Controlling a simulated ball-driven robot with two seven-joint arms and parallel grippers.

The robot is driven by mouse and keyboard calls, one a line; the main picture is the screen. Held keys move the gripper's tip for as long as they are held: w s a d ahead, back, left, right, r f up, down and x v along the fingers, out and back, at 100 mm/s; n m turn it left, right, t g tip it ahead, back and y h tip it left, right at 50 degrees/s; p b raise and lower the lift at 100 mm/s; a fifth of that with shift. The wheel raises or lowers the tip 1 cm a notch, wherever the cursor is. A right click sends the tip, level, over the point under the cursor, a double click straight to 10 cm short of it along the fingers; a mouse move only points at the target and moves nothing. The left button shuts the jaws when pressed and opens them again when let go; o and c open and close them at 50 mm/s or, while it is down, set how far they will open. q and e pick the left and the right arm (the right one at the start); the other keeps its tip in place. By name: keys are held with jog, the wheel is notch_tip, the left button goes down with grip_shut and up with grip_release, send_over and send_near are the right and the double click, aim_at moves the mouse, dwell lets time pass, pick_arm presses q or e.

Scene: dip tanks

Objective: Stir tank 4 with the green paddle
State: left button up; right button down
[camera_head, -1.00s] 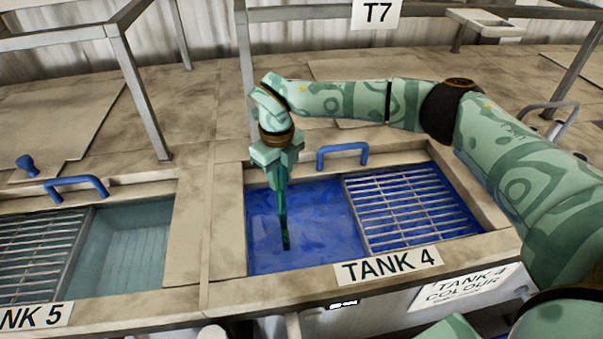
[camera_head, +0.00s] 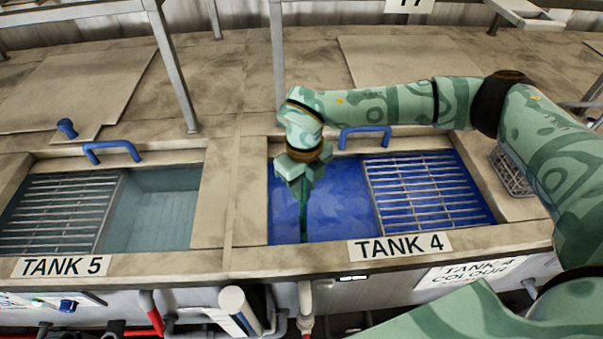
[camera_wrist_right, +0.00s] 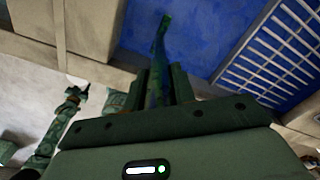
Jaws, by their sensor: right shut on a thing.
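Tank 4 (camera_head: 345,222) is filled with deep blue liquid, with a metal grate (camera_head: 425,190) over its right part and a "TANK 4" label on its front rim. My right gripper (camera_head: 303,180) is over the left, open part of the tank. It is shut on the green paddle (camera_head: 303,222), which hangs down toward the blue liquid near the front rim. In the right wrist view the paddle (camera_wrist_right: 162,45) extends from between the fingers against the blue. I cannot tell how deep its lower end is. My left gripper is not in the head view.
Tank 5 (camera_head: 120,260), with pale teal liquid and a grate, is to the left. Blue handles (camera_head: 112,148) stand behind each tank. Metal posts (camera_head: 175,70) rise behind. A wire basket (camera_head: 510,172) sits right of tank 4. Pipes run below the front edge.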

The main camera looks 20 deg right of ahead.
jog(key=w+d, duration=0.2)
jog(key=d, duration=0.5)
jog(key=shift+w, duration=0.3)
